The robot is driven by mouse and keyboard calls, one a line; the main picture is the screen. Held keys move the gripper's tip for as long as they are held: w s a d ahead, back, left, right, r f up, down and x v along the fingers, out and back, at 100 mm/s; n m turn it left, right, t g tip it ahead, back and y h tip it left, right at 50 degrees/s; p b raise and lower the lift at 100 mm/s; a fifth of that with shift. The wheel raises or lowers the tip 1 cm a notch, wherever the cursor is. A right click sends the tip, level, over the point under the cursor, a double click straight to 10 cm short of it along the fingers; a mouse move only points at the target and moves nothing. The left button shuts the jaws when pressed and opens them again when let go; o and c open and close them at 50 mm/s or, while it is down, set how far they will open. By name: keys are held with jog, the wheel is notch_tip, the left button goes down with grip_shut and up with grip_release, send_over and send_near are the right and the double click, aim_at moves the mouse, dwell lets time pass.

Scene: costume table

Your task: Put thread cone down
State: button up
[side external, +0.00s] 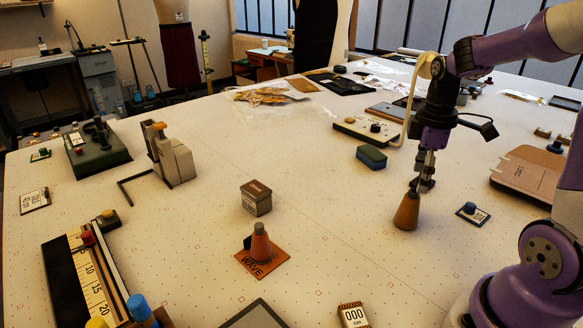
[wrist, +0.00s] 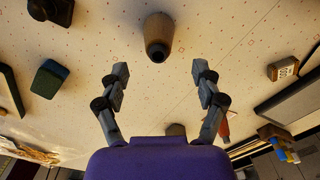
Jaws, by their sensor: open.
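A brown thread cone (side external: 406,212) stands upright on the patterned table, right of the middle in the side view. In the wrist view the cone (wrist: 158,36) shows at the top centre, beyond the fingertips and between their lines. My gripper (side external: 423,185) points down just above and slightly right of the cone's top in the side view. In the wrist view my gripper (wrist: 159,70) has its two fingers wide apart with nothing between them. A second, reddish cone (side external: 261,244) stands on an orange-brown mat marked WAVE (side external: 248,264).
A small blue-knobbed piece on a card (side external: 473,213) lies right of the brown cone. A green block (side external: 371,157) lies behind it, and a dark labelled box (side external: 256,198) to its left. Table around the cone is clear.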

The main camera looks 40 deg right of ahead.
jog(key=r, duration=0.1)
jog(key=a+r, duration=0.1)
jog(key=r, duration=0.1)
jog(key=shift+r, duration=0.15)
jog(key=a, duration=0.1)
jog(key=a+r+m+t, duration=0.1)
jog(key=a, duration=0.1)
jog(key=a+r+m, duration=0.1)
jog(key=shift+a+t+h, duration=0.3)
jog(key=shift+t+h, duration=0.1)
jog(key=a+m+t, duration=0.1)
jog(key=a, duration=0.1)
jog(key=s+a+m+t, duration=0.1)
jog(key=a, duration=0.2)
jog(key=s+a+r+m+t, duration=0.1)
jog(key=a+m, duration=0.1)
jog(key=a, duration=0.1)
jog(key=shift+a+r+t+y, duration=0.1)
jog(key=shift+a+t+y, duration=0.2)
jog(key=shift+y, duration=0.1)
jog(key=shift+s+a, duration=0.15)
